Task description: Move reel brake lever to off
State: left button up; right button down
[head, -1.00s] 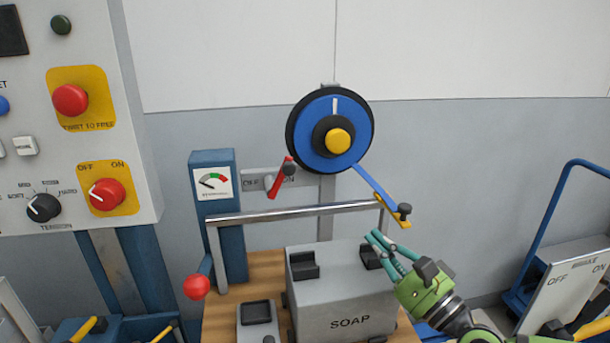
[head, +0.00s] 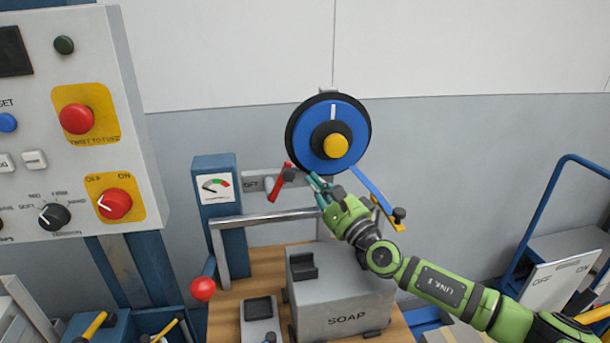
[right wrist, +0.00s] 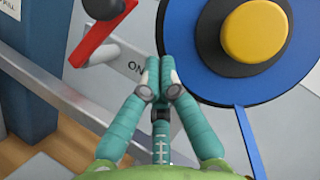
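The red reel brake lever (head: 279,184) is on a grey plate (head: 254,181) left of the blue reel (head: 308,140). It slants from upper right to lower left, with a dark knob (head: 290,174) beside it. OFF reads on the plate to the lever's left; ON reads to its right in the right wrist view. My right gripper (head: 313,181) is just right of the lever, below the reel. In the right wrist view its teal fingertips (right wrist: 161,65) are together with nothing between them, apart from the red lever (right wrist: 98,36) at upper left. My left gripper is out of view.
The reel's blue crank arm (head: 369,183) hangs close to my right gripper. A metal rail (head: 235,223) runs below the plate, above a grey SOAP box (head: 337,290). A control panel (head: 80,200) stands at left.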

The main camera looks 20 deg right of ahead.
aim_at(281, 186)
jog(key=a+r+p, duration=0.2)
jog(key=p, duration=0.1)
jog(key=shift+s+a, duration=0.25)
jog(key=shift+s, duration=0.1)
jog(key=shift+s+a+p, duration=0.15)
jog(key=shift+s+p, duration=0.15)
jog(key=shift+s, duration=0.05)
jog(key=shift+w+a, duration=0.1)
